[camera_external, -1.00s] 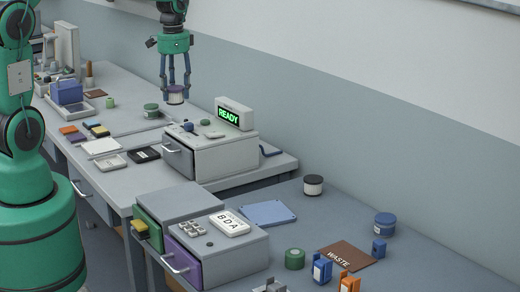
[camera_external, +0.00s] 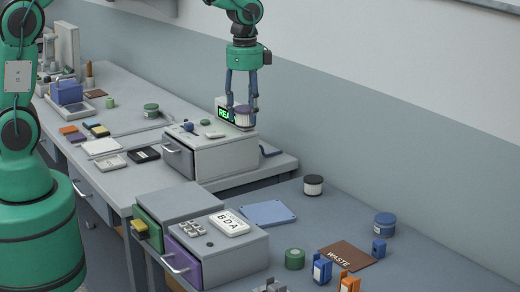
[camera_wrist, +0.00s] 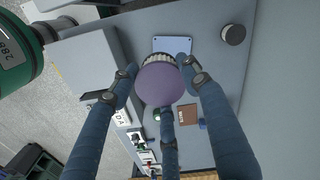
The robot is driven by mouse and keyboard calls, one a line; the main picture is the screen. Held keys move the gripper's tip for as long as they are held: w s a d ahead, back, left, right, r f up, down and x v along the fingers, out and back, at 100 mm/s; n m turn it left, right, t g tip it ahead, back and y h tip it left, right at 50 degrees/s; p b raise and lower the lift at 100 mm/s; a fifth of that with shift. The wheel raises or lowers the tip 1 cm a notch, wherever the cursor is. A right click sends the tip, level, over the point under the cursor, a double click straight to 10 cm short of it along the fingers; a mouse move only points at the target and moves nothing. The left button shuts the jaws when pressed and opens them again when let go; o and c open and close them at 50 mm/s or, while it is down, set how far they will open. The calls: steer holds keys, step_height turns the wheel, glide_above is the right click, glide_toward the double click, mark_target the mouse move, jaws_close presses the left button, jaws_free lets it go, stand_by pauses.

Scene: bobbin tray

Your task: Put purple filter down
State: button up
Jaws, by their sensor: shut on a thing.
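The purple filter (camera_external: 244,117) is a short round piece with a purple top and a pale ribbed side. My gripper (camera_external: 243,110) is shut on it and holds it in the air, in front of the READY display in the external view. In the wrist view the purple filter (camera_wrist: 160,82) sits between the blue fingers of my gripper (camera_wrist: 158,88), its purple face toward the camera. No surface touches its underside as far as I can see.
A blue plate (camera_external: 267,213), a dark-lidded jar (camera_external: 313,185), a blue jar (camera_external: 385,225), a green roll (camera_external: 294,259) and a brown WASTE mat (camera_external: 345,255) lie to the right. Bench between the jars is clear.

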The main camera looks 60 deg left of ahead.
steer(key=s+d+m, duration=0.2)
steer(key=d+m, duration=0.1)
steer(key=d, duration=0.7)
steer(key=s+d+m, duration=0.2)
steer(key=d, duration=0.8)
steer(key=f, duration=2)
steer(key=shift+w+a+f, duration=0.15)
steer(key=shift+w+f, duration=0.05)
steer(key=shift+f, duration=0.2)
steer(key=w+d, duration=0.2)
steer(key=w, duration=0.2)
steer(key=w+d+f, duration=0.1)
steer(key=w+d, duration=0.1)
steer(key=w, duration=0.3)
steer(key=w+d, duration=0.3)
steer(key=w, duration=0.2)
steer(key=shift+w+f, duration=0.2)
steer(key=shift+w, duration=0.05)
steer(key=shift+f, duration=0.1)
steer(key=shift+f, duration=1.7)
steer(key=shift+f, duration=0.15)
